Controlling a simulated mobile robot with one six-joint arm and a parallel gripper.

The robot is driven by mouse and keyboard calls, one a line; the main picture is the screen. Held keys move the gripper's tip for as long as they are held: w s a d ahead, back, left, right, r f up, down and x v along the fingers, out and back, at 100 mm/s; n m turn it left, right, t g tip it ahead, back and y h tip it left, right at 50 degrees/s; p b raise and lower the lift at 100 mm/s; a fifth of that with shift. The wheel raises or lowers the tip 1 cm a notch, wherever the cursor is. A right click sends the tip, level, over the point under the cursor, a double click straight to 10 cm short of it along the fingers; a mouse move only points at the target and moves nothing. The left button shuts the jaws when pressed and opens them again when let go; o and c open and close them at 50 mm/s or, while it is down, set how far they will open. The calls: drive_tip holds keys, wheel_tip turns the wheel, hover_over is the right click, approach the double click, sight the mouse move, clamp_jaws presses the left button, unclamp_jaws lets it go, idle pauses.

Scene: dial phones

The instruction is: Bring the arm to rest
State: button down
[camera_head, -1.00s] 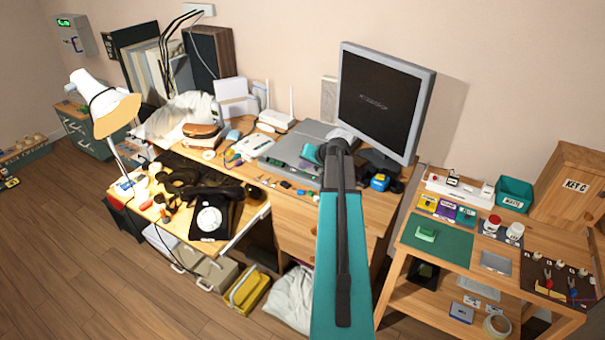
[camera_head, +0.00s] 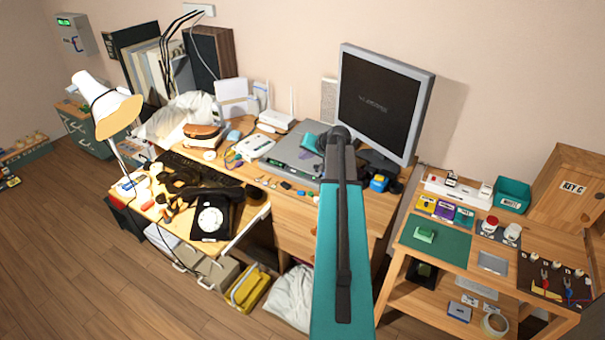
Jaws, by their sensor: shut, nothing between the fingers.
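My arm, a teal link (camera_head: 341,255) with a dark grey strip, rises from the bottom middle to a dark joint (camera_head: 339,140) in front of the desk. A short teal part of my arm (camera_head: 310,143) shows just left of this joint. The gripper and its fingers are hidden behind the arm or too small to make out. I see nothing held.
A desk (camera_head: 375,222) bears a monitor (camera_head: 383,103), a black dial phone (camera_head: 211,218), a lamp (camera_head: 105,105) and several small parts. At the right stands a wooden bench with a green mat (camera_head: 440,247) and a teal bin (camera_head: 513,195). Wooden floor (camera_head: 75,260) is clear at left.

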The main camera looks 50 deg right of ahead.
idle(0.8)
drive_tip(key=s+a+f+n+g+y+b, duration=0.1)
drive_tip(key=s+a+f+n+g+y, duration=0.15)
drive_tip(key=a+f, duration=1.3)
drive_tip(key=s+a+f+n+g+y, duration=0.2)
drive_tip(key=a+f+g, duration=0.2)
drive_tip(key=a+f, duration=1.15)
drive_tip(key=s+a+f+n+g+h, duration=0.1)
drive_tip(key=s+a+f+n+g, duration=0.1)
drive_tip(key=s+a, duration=0.6)
drive_tip(key=s+a+f+n+g+h+b, duration=0.1)
drive_tip(key=s+a+f+n+g, duration=0.1)
drive_tip(key=s+a+f, duration=0.3)
drive_tip(key=s+a+f+n+g+h, duration=0.1)
drive_tip(key=s+a+f+g, duration=0.3)
drive_tip(key=s+a, duration=0.6)
drive_tip(key=s+n, duration=0.1)
drive_tip(key=s, duration=0.5)
drive_tip(key=shift+s+a+n, duration=0.35)
drive_tip(key=shift+s+a, duration=0.05)
idle(0.8)
